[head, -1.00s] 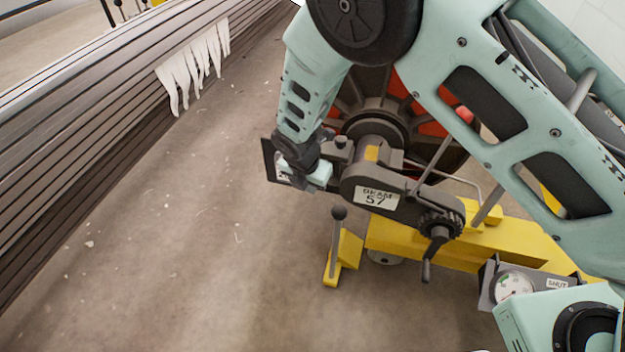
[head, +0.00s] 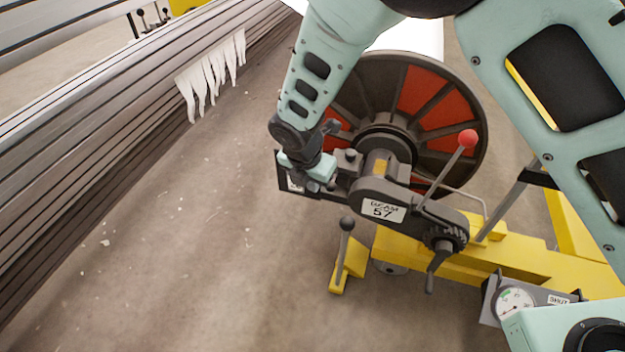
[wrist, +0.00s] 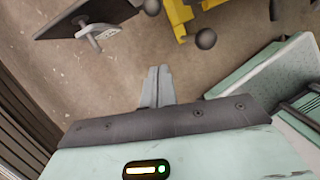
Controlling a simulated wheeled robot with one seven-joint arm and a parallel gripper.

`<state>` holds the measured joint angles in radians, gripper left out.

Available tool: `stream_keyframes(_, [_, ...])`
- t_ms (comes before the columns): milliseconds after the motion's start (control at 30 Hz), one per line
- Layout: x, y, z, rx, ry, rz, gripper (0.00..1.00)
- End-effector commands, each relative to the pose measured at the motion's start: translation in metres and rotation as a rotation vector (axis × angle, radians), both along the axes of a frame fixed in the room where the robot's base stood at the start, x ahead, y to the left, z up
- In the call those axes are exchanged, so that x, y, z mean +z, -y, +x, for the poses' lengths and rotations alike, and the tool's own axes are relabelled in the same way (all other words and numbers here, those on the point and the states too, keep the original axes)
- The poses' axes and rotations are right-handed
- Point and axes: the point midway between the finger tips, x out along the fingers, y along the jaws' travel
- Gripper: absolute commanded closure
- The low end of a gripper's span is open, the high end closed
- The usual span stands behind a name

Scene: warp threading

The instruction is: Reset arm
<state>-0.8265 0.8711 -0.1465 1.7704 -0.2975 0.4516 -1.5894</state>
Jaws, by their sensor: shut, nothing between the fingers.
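My gripper (head: 316,184) is at the end of my pale green arm, which reaches down from the top of the head view. It appears just left of the dark grey arm unit labelled 57 (head: 383,209), in front of the big beam wheel (head: 440,90). In the wrist view my gripper (wrist: 157,84) shows its two grey fingers together, shut and empty, over bare floor. A dark plate (wrist: 85,16) with a pale tag lies beyond the fingers to the left. In the head view a dark plate (head: 284,180) shows partly behind my gripper; contact cannot be told.
A red-knobbed lever (head: 467,139) rises behind the unit. A black-knobbed lever (head: 346,224) stands at a yellow foot, left of the yellow base (head: 440,258). A gauge box (head: 515,303) is at lower right. Slatted rails with hanging white strips (head: 212,70) run along the left. Floor between is open.

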Motion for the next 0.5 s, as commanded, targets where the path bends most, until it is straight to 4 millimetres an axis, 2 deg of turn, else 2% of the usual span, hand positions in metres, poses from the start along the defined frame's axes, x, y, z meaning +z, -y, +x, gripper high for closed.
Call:
stream_keyframes(267, [0.003, 0.001, -0.001, -0.017, -0.001, 0.007, 1.0])
stream_keyframes(367, [0.02, 0.004, -0.011, -0.118, -0.01, 0.048, 1.0])
stream_keyframes(500, [0.064, 0.017, -0.042, -0.416, -0.045, 0.149, 1.0])
